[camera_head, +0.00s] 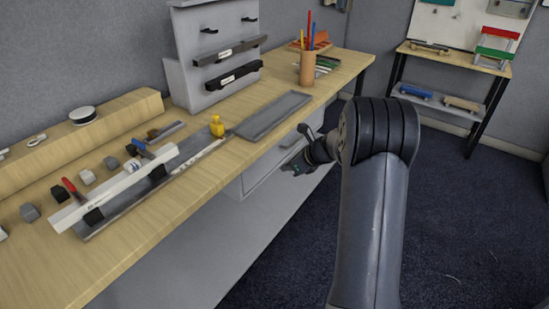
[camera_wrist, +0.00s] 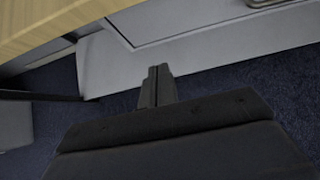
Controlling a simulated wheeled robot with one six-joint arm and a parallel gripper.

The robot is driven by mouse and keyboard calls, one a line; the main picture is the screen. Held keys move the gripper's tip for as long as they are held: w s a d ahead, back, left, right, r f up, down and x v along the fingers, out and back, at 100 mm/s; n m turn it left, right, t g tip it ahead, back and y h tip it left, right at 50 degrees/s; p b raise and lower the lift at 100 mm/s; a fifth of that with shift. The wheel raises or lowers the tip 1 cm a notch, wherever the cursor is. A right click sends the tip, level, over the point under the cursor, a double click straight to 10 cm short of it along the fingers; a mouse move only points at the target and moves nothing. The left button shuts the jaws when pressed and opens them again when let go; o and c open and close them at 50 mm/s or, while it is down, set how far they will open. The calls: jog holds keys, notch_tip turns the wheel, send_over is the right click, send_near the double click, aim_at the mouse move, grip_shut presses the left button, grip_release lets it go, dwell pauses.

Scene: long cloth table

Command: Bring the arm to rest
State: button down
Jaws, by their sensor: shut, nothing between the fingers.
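My arm rises at the right of the head view and bends toward the workbench. My gripper (camera_wrist: 158,72) shows in the wrist view with its two fingers together and nothing between them. In the head view my gripper (camera_head: 292,166) is small and dark, beside the front of the bench near the drawer. Part of the wrist is hidden behind the arm's elbow. In the wrist view the fingers point toward the grey bench front, over the dark blue floor.
The long wooden bench (camera_head: 215,175) carries a grey tray (camera_head: 272,115), a yellow object (camera_head: 217,127), a pen cup (camera_head: 307,68), a white rail (camera_head: 115,188) and several small blocks. A grey drawer (camera_head: 265,168) is under the bench top. A second table (camera_head: 455,62) stands back right. The carpet (camera_head: 460,220) is clear.

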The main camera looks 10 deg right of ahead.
dwell(0.4)
send_near(255, 173)
notch_tip(255, 173, down, 4)
jog(key=shift+w+a, duration=0.65)
jog(key=shift+w, duration=0.15)
jog(key=shift+w+a, duration=0.6)
jog(key=shift+w, duration=0.2)
jog(key=shift+s+r, duration=0.1)
